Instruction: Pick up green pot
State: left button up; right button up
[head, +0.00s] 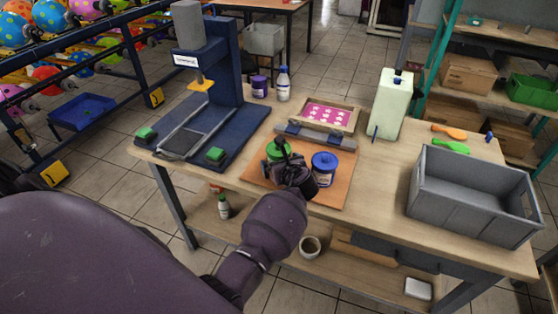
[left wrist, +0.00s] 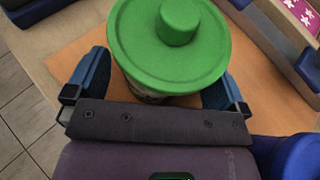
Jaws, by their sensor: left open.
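The green pot (head: 274,149) stands on an orange-brown board on the workbench, partly hidden behind my left gripper in the head view. In the left wrist view its round green lid (left wrist: 170,45) with a knob fills the upper middle. My left gripper (head: 283,152) is at the pot. In the left wrist view its two blue-padded fingers (left wrist: 157,85) are open, one on each side of the pot below the lid. Whether the pads touch it I cannot tell. My right gripper is not in view.
A blue pot (head: 324,168) stands close to the right of my left gripper. Behind are a frame with a pink print (head: 328,114) and a pale green canister (head: 391,104). A grey crate (head: 474,216) is at right, a blue press (head: 215,90) at left.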

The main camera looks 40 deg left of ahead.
pick_arm(q)
jog(key=c, duration=1.1)
jog(key=shift+o, duration=0.2)
jog(key=shift+r, duration=0.1)
